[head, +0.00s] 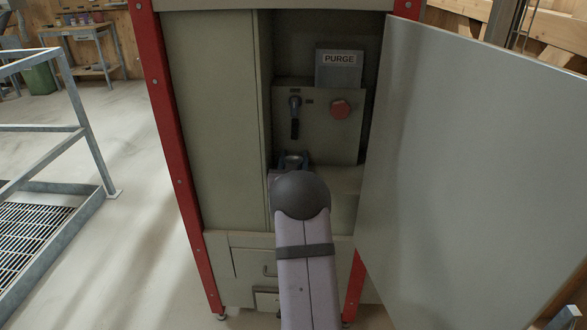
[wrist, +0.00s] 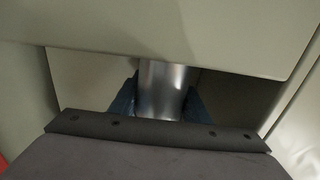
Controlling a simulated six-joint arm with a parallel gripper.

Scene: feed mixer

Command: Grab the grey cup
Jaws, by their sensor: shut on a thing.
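The grey metal cup (wrist: 162,88) shows in the wrist view between the two dark bluish fingers of my gripper (wrist: 160,103). The fingers are shut on it from both sides. In the head view the cup (head: 293,160) shows as a small round rim in the cabinet opening, between the fingers of my gripper (head: 292,163). My arm hides most of the cup's lower part in the head view. I cannot tell whether its base touches the shelf.
A panel with a dark lever (head: 295,118) and a red button (head: 341,109) stands behind the cup. A PURGE sign (head: 339,70) is above it. The open grey door (head: 470,170) is at right. A metal railing (head: 85,130) stands at left.

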